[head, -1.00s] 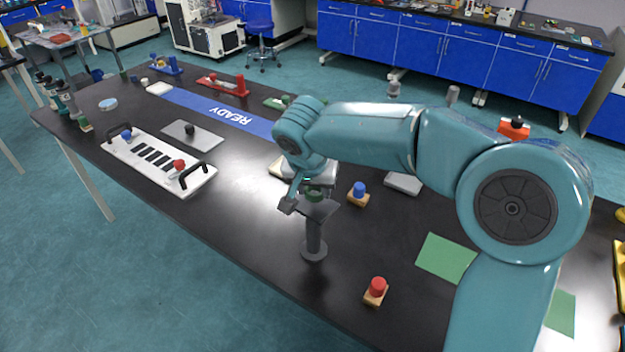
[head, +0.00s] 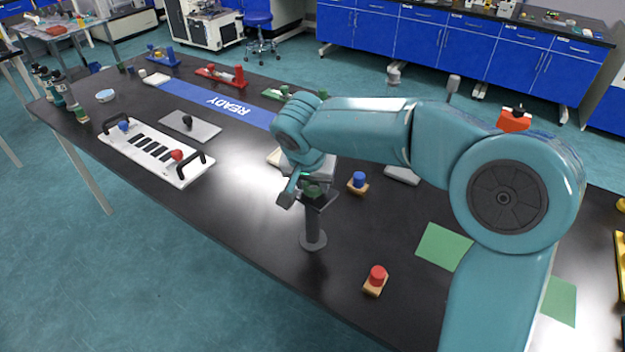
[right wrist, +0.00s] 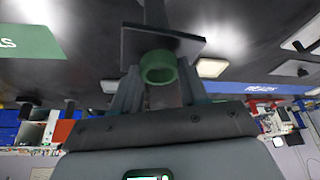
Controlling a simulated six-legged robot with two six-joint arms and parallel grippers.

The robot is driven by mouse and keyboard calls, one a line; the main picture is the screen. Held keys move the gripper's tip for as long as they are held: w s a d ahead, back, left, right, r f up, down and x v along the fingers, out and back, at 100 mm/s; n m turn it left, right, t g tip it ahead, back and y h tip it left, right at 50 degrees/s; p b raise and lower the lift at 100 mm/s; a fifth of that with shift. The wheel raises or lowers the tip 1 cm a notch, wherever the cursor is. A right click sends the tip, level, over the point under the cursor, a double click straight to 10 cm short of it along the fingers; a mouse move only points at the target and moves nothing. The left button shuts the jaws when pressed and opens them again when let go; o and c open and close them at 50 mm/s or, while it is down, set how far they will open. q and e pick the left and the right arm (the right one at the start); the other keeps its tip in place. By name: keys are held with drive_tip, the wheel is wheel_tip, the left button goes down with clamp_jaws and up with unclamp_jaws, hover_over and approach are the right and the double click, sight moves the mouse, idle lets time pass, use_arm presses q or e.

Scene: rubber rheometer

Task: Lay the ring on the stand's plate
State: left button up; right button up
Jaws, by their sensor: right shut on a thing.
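The green ring (right wrist: 158,67) is held between the two fingers of my right gripper (right wrist: 155,88), seen in the right wrist view. In the head view the ring (head: 314,191) shows partly below my right gripper (head: 306,192), right at the stand's dark plate (head: 324,202). The plate (right wrist: 187,45) lies just beyond the ring in the right wrist view. Whether ring and plate touch, I cannot tell. The stand's post (head: 313,225) is upright on a round base (head: 313,241). My left gripper is not in view.
A blue-knobbed block (head: 358,182) stands right of the stand, and a red-knobbed block (head: 376,280) nearer the front edge. A green mat (head: 440,246) lies to the right. A white panel with handles (head: 150,154) lies left. The bench between panel and stand is clear.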

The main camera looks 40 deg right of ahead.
drive_tip(key=shift+w+f, duration=0.15)
drive_tip(key=shift+f, duration=0.1)
drive_tip(key=o, duration=1.1)
drive_tip(key=v, duration=1.6)
drive_tip(key=shift+r+p, duration=0.15)
drive_tip(key=shift+p, duration=0.15)
